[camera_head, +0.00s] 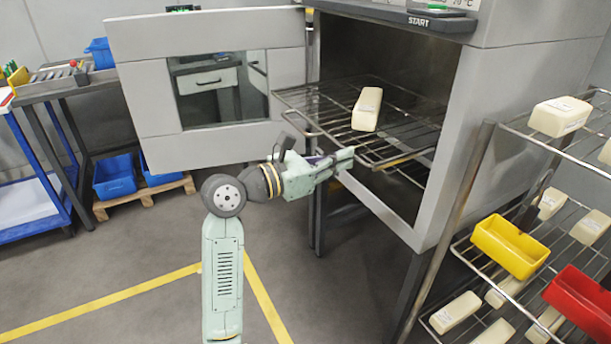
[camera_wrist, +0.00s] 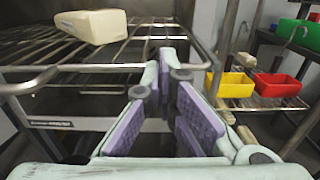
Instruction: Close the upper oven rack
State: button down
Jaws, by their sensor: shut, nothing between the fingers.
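The upper oven rack (camera_head: 310,105) is a wire shelf that sticks out of the open oven toward me. A cream block (camera_head: 367,109) lies on it. My gripper (camera_head: 350,157) is shut and empty at the rack's front edge, near its front bar. In the wrist view the gripper (camera_wrist: 168,70) has its purple-padded fingers pointing at the rack (camera_wrist: 85,71), whose front bar runs close to the fingertips. I cannot tell whether they touch. The block also shows in the wrist view (camera_wrist: 92,26).
The oven door (camera_head: 150,100) stands open to the left. A lower rack (camera_head: 415,172) sits beneath. On the right a wire shelf unit (camera_head: 475,180) holds cream blocks, a yellow bin (camera_head: 510,246) and a red bin (camera_head: 583,300). Blue bins (camera_head: 114,176) stand far left. The floor in front is clear.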

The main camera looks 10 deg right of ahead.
aim_at(433, 127)
jog(key=p+x, duration=0.1)
jog(key=x, duration=2.6)
jog(key=shift+r, duration=0.1)
